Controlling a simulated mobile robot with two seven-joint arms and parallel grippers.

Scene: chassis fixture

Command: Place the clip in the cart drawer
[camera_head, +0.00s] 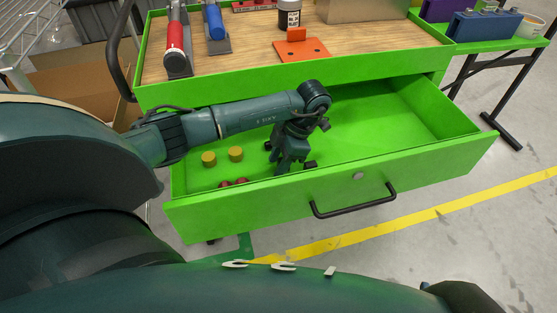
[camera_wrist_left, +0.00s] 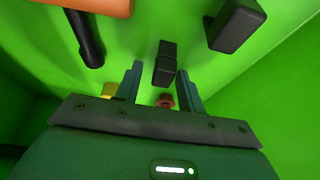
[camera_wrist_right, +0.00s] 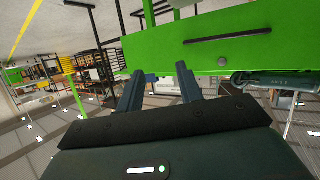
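The green cart drawer (camera_head: 420,165) is pulled open below the cart top; it also shows in the left wrist view (camera_wrist_left: 285,110). My left gripper (camera_head: 287,165) is inside it, pointing down, fingers apart. In the left wrist view, a small black block (camera_wrist_left: 166,62), possibly the clip, lies between or just beyond the fingertips (camera_wrist_left: 160,75); a gap shows on its left side. Other black pieces (camera_wrist_left: 238,25) lie nearby in the drawer. I cannot tell for sure which piece is the clip. My right gripper (camera_wrist_right: 158,90) is open and empty, outside the drawer.
Yellow cylinders (camera_head: 235,154) and red pieces (camera_head: 242,182) lie in the drawer's left part. Its right part is bare. The drawer front has a black handle (camera_head: 355,203). The wooden cart top (camera_head: 355,45) holds an orange bracket (camera_head: 300,48), a bottle (camera_head: 289,15) and tools.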

